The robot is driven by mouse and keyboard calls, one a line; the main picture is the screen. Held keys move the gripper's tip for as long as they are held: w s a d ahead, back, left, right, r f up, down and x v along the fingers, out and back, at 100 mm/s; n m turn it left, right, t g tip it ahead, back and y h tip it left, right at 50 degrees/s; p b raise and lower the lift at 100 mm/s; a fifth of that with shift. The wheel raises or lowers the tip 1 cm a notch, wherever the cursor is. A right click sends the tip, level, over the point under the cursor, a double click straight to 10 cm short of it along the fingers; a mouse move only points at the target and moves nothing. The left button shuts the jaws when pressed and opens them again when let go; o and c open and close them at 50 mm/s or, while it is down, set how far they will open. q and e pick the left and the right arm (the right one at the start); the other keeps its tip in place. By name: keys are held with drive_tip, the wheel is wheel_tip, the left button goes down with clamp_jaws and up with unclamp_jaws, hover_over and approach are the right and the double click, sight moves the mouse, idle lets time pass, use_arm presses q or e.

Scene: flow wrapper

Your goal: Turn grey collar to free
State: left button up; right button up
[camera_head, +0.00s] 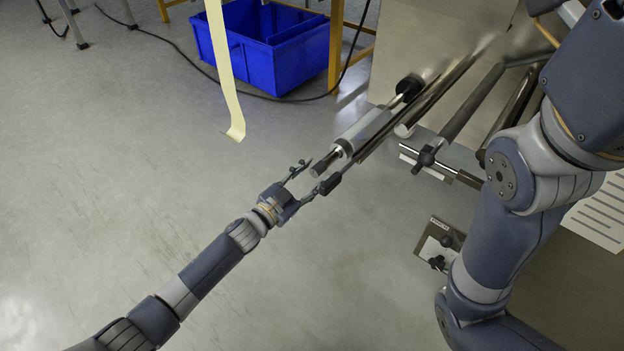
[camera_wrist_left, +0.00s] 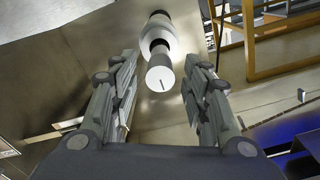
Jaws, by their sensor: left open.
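The grey collar (camera_head: 322,166) is the short cylinder at the near end of a shaft that sticks out from the machine. In the left wrist view the collar (camera_wrist_left: 160,78) shows its round end face, with a short dark line on it. My left gripper (camera_head: 319,173) is open at this end of the shaft. In the wrist view its fingers (camera_wrist_left: 160,58) stand on either side of the collar, with gaps visible on both sides. Behind the collar are a black ring and a wider grey roller (camera_head: 366,129). My right gripper is not in view; only my right arm shows.
Metal rods (camera_head: 470,105) and a steel panel (camera_head: 430,40) of the machine are right of the roller. A black knob (camera_head: 410,86) is at the roller's far end. A cream strip (camera_head: 222,70) hangs at upper left, before a blue crate (camera_head: 268,55).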

use_arm(q)
drive_tip(key=shift+w+d, duration=0.15)
drive_tip(key=shift+w, duration=0.05)
clamp_jaws()
drive_tip(key=shift+r, duration=0.1)
